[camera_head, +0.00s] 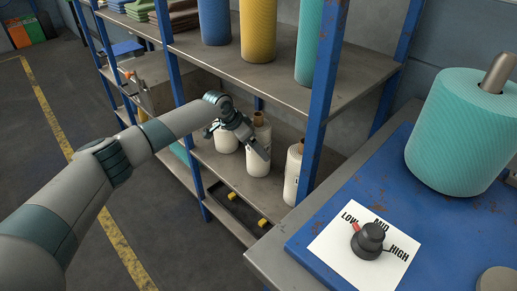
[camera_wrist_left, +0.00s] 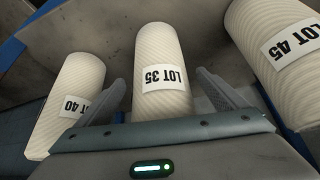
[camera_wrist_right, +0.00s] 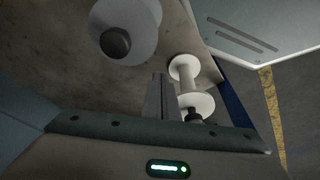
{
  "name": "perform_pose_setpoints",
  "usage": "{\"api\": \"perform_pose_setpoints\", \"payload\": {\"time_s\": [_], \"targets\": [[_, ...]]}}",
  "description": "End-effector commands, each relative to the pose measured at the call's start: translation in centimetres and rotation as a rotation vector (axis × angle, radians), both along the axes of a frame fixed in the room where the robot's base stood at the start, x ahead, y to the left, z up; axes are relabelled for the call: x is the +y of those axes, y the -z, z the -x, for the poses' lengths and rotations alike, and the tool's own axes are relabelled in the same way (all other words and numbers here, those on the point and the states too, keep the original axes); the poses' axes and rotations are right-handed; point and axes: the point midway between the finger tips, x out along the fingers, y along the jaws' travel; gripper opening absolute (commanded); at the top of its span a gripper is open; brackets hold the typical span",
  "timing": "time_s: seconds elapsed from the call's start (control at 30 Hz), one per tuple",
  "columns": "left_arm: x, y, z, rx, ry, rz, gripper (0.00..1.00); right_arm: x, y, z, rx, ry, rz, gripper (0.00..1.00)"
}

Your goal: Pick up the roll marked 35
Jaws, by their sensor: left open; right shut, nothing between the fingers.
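The roll marked LOT 35 (camera_wrist_left: 163,75) is cream and stands between the open fingers of my left gripper (camera_wrist_left: 165,98) in the left wrist view. In the head view the same roll (camera_head: 259,148) stands on the lower shelf, with my left gripper (camera_head: 252,142) at it. Whether the fingers touch it I cannot tell. The LOT 40 roll (camera_wrist_left: 68,105) is to its left and the LOT 45 roll (camera_wrist_left: 283,45) to its right in the left wrist view. My right gripper (camera_wrist_right: 160,80) is shut and empty, seen only in the right wrist view.
A blue shelf post (camera_head: 322,95) stands right of the rolls. The upper shelf (camera_head: 280,80) holds blue, yellow and teal rolls above my left arm. A blue-topped bench (camera_head: 320,235) with a dial (camera_head: 369,240) and teal roll (camera_head: 462,130) is at right. White spools (camera_wrist_right: 185,68) lie near my right gripper.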

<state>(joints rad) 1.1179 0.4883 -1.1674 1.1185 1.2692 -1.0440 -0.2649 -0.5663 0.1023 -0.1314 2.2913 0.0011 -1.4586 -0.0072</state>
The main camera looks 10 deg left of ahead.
Motion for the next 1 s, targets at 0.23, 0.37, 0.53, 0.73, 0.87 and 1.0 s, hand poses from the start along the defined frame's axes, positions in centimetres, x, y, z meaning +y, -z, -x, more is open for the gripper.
{"api": "perform_pose_setpoints", "payload": {"time_s": [0.23, 0.37, 0.53, 0.73, 0.87, 1.0], "targets": [[-0.42, 1.19, -0.50, 0.000, -0.001, 0.000, 0.92, 0.07, -0.49, -0.19, -0.011, 0.000, -0.003, 0.00], [-0.42, 1.18, -0.48, 0.000, -0.001, 0.000, 0.92, 0.10, -0.61, 0.00, -0.010, -0.001, -0.004, 0.00], [-0.41, 1.16, -0.48, 0.000, -0.001, 0.000, 0.92, 0.11, -0.41, 0.63, 0.001, -0.001, -0.004, 0.00], [-0.41, 1.16, -0.47, 0.000, -0.001, 0.000, 0.68, 0.09, -0.18, 0.77, 0.007, -0.001, -0.003, 0.00], [-0.40, 1.16, -0.47, 0.000, -0.001, 0.000, 0.37, 0.08, -0.08, 0.69, 0.007, -0.001, -0.002, 0.00], [-0.43, 1.00, -0.54, -0.002, 0.000, 0.001, 0.33, 0.07, -0.10, 0.53, 0.006, -0.002, -0.002, 0.00]]}}
